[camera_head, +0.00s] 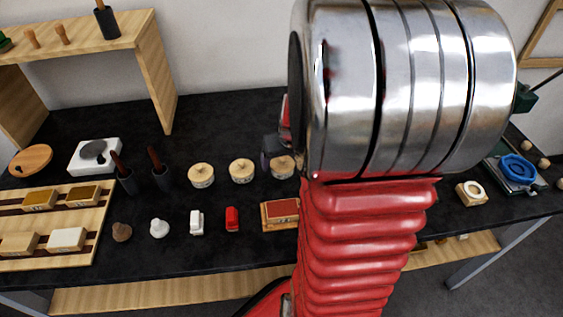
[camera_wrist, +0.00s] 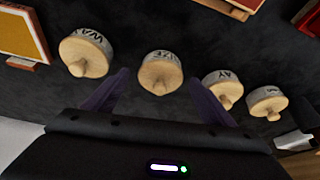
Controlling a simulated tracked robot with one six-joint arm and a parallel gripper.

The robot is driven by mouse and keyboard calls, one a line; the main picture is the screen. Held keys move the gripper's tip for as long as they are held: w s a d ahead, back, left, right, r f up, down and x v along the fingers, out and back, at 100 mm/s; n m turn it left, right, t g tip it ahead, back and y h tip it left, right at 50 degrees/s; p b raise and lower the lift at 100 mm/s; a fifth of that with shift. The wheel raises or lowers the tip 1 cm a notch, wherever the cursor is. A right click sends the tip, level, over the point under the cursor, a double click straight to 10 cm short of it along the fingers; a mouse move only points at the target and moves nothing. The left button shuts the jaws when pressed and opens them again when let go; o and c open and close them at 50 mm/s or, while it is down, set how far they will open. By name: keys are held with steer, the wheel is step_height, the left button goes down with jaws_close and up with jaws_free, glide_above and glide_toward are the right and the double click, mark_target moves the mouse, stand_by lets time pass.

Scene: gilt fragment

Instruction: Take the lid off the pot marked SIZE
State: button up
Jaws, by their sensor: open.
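In the wrist view, the pot marked SIZE (camera_wrist: 161,62) is a pale round pot with a grey label band, its first letter hard to read. Its wooden lid (camera_wrist: 160,76) is on, with the knob pointing toward my gripper. My gripper (camera_wrist: 165,86) is open and empty, its two dark fingers on either side of that lid's knob in the picture; I cannot tell the height gap. In the head view, my gripper (camera_head: 270,152) shows as a dark piece, mostly hidden by my arm, beside a lidded pot (camera_head: 282,167) whose label is unreadable.
In the wrist view, the WAX pot (camera_wrist: 86,52) stands left; a pot ending in AY (camera_wrist: 223,88) and another lidded pot (camera_wrist: 267,102) stand right.

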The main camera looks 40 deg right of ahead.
mark_target(284, 166)
steer(key=shift+c, duration=0.7)
steer(key=c, duration=1)
steer(key=shift+r, duration=0.1)
step_height(284, 166, up, 10)
steer(key=shift+f, duration=0.1)
stand_by(0.4)
